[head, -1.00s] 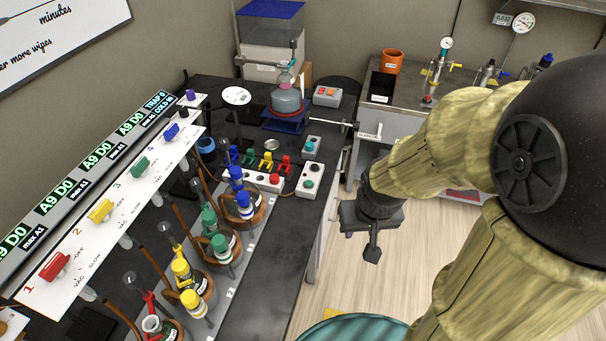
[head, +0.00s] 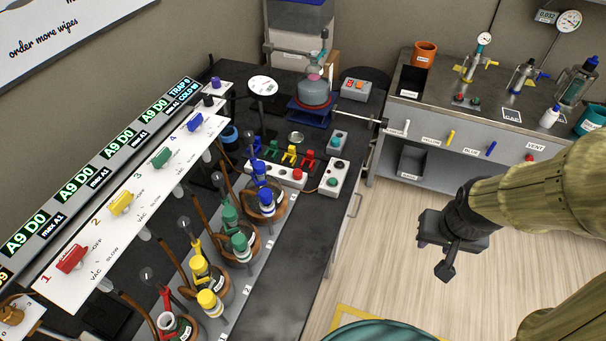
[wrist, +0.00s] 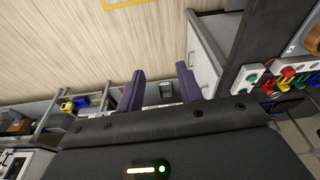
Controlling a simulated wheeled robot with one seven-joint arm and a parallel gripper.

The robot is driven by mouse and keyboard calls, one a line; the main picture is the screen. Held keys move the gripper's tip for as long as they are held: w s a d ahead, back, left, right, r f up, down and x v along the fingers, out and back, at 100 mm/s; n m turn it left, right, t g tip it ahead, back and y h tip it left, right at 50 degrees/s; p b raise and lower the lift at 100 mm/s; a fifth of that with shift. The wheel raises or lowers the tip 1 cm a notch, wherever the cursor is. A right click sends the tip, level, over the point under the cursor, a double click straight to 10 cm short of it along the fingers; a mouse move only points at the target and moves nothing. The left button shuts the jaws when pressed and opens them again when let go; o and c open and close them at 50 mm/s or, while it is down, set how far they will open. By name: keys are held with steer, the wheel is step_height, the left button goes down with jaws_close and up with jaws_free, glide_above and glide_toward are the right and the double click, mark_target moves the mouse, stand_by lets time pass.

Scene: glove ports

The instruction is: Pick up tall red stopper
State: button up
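I cannot make out a tall red stopper with certainty. The front flask on the bench (head: 180,330) has a red fitting (head: 165,298) beside its pale open neck. The flasks behind carry yellow (head: 209,301), green (head: 240,242) and blue (head: 266,199) stoppers. My gripper (head: 447,268) hangs over the floor, right of the bench and apart from the flasks. In the wrist view, its two dark purple fingers (wrist: 160,88) are spread with nothing between them.
A white panel with coloured knobs (head: 120,203) runs along the left above the flasks. A side bench (head: 408,107) stands at the back right, with bottles, gauges and an orange pot (head: 424,54). Wooden floor (head: 385,240) lies open between the benches. A teal round top (head: 380,333) is at the bottom.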

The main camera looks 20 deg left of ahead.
steer(key=shift+o, duration=0.2)
steer(key=o, duration=0.3)
steer(key=w+a+f+n+t+y+b, duration=0.3)
steer(key=w+a+f+n+t+b, duration=0.25)
steer(key=w+a+b, duration=0.35)
steer(key=a+n+y+b, duration=0.3)
steer(key=a+n+y, duration=0.2)
steer(key=a, duration=0.7)
steer(key=y, duration=0.2)
steer(key=shift+w+y+b, duration=0.25)
steer(key=shift+y+b, duration=0.15)
steer(key=shift+f, duration=0.1)
steer(key=b, duration=0.2)
glide_toward(298, 177)
steer(key=w+a, duration=0.2)
steer(key=shift+w+a+f, duration=0.3)
steer(key=shift+f, duration=0.05)
